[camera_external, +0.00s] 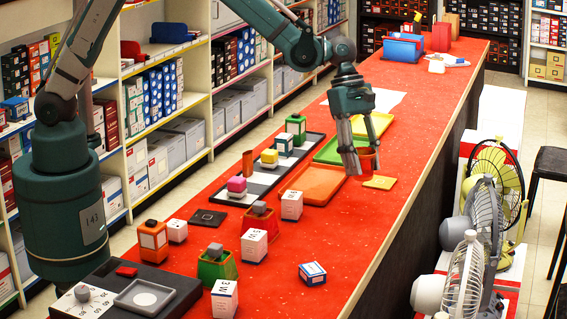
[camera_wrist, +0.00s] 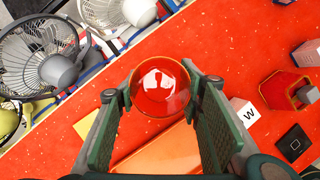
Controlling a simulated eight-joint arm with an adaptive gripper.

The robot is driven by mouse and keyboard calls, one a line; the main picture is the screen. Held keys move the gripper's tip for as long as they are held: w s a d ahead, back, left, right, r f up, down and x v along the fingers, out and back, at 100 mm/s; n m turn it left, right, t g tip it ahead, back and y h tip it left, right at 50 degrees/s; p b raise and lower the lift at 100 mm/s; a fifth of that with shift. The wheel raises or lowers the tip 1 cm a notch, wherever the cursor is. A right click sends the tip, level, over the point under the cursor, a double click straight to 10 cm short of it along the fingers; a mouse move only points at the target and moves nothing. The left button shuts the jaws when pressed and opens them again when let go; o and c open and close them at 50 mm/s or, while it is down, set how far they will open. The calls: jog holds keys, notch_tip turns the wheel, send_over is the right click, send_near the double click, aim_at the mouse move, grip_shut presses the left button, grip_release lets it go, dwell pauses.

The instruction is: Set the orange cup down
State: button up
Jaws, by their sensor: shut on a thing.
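The orange cup (camera_external: 368,161) is between the fingertips of my gripper (camera_external: 362,158), near the right edge of the red counter (camera_external: 340,235). In the wrist view I look down into the round mouth of the cup (camera_wrist: 160,88), with a green finger on either side. My gripper (camera_wrist: 160,95) is shut on the cup. The cup looks upright. I cannot tell whether its base touches the counter. Behind it in the wrist view lies an orange tray (camera_wrist: 160,155), which also shows left of the cup in the external view (camera_external: 318,185).
A yellow tile (camera_external: 380,182) lies just in front of the cup. Green (camera_external: 330,152) and yellow (camera_external: 372,125) trays lie behind. Several lettered blocks and small containers stand front left, including a white block (camera_external: 254,245). Fans (camera_external: 470,265) stand beyond the counter's right edge.

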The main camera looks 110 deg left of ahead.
jog(key=shift+d, duration=0.1)
jog(key=d+m, duration=0.1)
jog(key=d, duration=1.8)
jog(key=shift+d, duration=0.4)
jog(key=shift+f+b, duration=0.3)
jog(key=shift+f, duration=2.75)
jog(key=shift+f, duration=0.1)
jog(key=shift+f, duration=1.75)
jog(key=shift+f+b, duration=0.15)
jog(key=shift+b, duration=0.2)
jog(key=o, duration=0.5)
jog(key=shift+c, duration=0.2)
jog(key=o, duration=0.4)
